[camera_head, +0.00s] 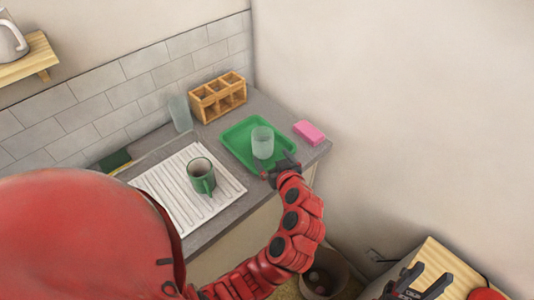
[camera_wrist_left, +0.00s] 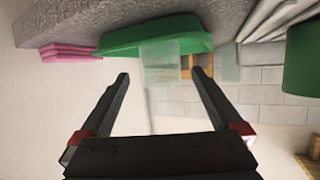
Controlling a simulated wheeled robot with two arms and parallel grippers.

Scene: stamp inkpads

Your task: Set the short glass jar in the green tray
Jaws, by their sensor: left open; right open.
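The short glass jar (camera_head: 263,142) stands upright in the green tray (camera_head: 238,131) on the counter. My left gripper (camera_head: 279,166) is open at the near edge of the tray, just in front of the jar. In the left wrist view, which is upside down, the jar (camera_wrist_left: 160,62) shows between and beyond the open fingertips, with the tray (camera_wrist_left: 125,42) around its base. The fingers do not appear to close on it. My right gripper (camera_head: 432,272) is open and empty at the lower right, away from the counter.
A taller glass (camera_head: 180,113) and a wooden compartment rack (camera_head: 218,97) stand behind the tray. A green mug (camera_head: 201,176) stands on the white ribbed drainer (camera_head: 164,185) at left. A bin (camera_head: 328,272) is below.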

